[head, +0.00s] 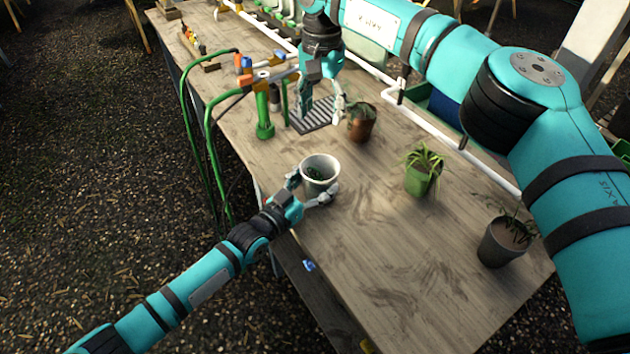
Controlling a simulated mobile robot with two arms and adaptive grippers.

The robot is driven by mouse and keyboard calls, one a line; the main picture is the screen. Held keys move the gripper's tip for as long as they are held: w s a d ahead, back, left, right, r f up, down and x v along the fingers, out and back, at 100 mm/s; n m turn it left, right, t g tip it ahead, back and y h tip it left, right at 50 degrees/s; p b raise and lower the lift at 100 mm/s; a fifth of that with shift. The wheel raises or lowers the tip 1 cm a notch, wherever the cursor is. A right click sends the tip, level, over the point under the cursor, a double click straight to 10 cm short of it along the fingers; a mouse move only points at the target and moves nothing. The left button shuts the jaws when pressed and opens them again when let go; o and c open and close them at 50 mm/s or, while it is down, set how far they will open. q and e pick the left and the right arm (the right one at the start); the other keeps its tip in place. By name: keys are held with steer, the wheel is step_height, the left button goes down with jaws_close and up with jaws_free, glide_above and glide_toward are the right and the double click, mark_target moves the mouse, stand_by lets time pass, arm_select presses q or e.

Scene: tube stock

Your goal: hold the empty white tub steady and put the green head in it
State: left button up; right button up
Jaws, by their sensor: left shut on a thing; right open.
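The white tub (322,160) stands upright on the wooden table near its left edge. My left gripper (310,191) is shut on the tub, its fingers around the near side of it. A small dark green thing (316,173) lies inside the tub at the bottom; it looks like the green head, though its shape is partly hidden by the tub wall. My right gripper (322,108) is open and empty, pointing down above a grey slatted grate, behind the tub and apart from it.
A brown pot (362,124) stands close to my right gripper. A green pot (420,180) and a grey pot (502,243) with plants stand to the right. A green tap post (264,118) with hoses stands at the left edge. A white pipe (440,135) runs along the back. The table front is clear.

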arm_select(q)
steer(key=o, duration=1.2)
